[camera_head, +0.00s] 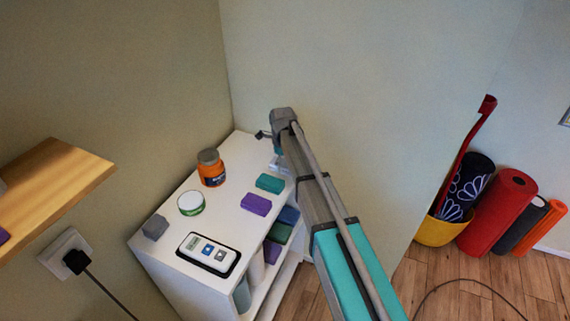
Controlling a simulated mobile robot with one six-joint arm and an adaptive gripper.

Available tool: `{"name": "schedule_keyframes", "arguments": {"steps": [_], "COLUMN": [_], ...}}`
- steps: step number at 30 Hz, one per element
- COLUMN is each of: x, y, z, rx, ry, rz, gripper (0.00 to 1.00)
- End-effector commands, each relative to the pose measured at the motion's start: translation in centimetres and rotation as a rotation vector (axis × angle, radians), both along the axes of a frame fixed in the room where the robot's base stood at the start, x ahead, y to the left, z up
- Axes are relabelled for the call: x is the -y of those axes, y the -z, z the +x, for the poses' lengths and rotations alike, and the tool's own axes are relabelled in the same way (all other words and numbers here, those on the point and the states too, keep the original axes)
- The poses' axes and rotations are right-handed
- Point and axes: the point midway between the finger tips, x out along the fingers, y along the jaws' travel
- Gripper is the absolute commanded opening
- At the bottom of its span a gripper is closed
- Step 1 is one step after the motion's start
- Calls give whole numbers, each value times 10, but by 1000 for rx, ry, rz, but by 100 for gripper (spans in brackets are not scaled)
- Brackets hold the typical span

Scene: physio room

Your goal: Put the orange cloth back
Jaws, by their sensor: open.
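I see no orange cloth that I can make out in the head camera view. My gripper (263,135) is small and partly hidden at the far end of my arm, above the back right part of the white cabinet (163,258). It looks open, and I see nothing held in it. An orange jar with a grey lid (212,169) stands upright on the cabinet top, to the left of my gripper and apart from it.
On the cabinet are a purple block (256,205), teal block (270,184), round tin (191,203), grey cube (155,227) and white handheld device (207,252). A wooden shelf (60,185) juts in at left. Rolled mats (496,212) and a yellow basket (434,231) stand at right.

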Motion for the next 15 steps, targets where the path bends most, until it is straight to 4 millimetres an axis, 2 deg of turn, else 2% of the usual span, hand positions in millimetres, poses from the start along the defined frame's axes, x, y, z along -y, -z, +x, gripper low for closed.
{"name": "schedule_keyframes", "arguments": {"steps": [15], "x": [0], "y": [-45], "z": [0], "rx": [0], "ry": [0], "rz": [0], "gripper": [100]}}
